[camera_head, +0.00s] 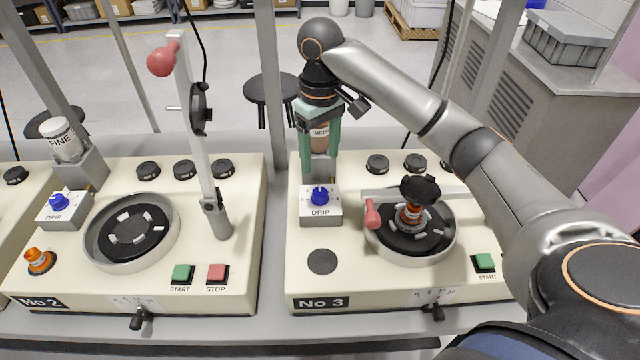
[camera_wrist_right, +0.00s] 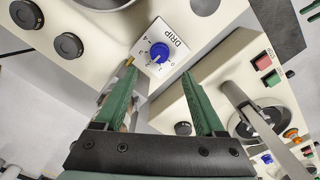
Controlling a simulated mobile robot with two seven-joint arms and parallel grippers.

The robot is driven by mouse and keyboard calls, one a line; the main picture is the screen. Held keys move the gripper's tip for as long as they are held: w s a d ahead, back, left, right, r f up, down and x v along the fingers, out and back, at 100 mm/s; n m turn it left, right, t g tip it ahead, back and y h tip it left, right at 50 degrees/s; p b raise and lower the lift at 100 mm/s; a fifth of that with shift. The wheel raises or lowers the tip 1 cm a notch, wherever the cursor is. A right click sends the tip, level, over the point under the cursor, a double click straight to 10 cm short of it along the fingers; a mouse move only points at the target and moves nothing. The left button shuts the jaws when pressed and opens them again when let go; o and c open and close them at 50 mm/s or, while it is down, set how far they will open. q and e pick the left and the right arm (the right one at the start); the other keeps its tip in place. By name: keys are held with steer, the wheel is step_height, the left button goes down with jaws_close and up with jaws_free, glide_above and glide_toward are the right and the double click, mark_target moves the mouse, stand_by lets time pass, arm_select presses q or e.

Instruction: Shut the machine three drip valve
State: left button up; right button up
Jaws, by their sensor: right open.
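The machine three drip valve is a blue knob (camera_head: 320,195) on a white box marked DRIP (camera_head: 321,215), at the left of the No 3 machine (camera_head: 345,270). The knob (camera_wrist_right: 159,52) also shows in the right wrist view, beside a printed number scale; its exact setting is too small to read. My right gripper (camera_head: 320,172) has green fingers pointing down, just behind and above the knob. It is open and apart from the knob. In the wrist view the knob lies ahead, between the lines of the two fingers. My left gripper is not in view.
A labelled bottle (camera_head: 321,138) stands behind the DRIP box, partly hidden by my right gripper. Machine three's lowered arm with a red ball handle (camera_head: 372,216) lies over its round plate (camera_head: 405,243), right of the knob. The No 2 machine (camera_head: 90,275) stands left; grey frame posts rise between them.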

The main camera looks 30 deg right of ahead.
mark_target(320, 192)
step_height(320, 192, down, 7)
steer(key=shift+f+b, duration=0.15)
steer(key=shift+b, duration=0.95)
steer(key=shift+f, duration=1.05)
steer(key=shift+c, duration=0.3)
jaws_close()
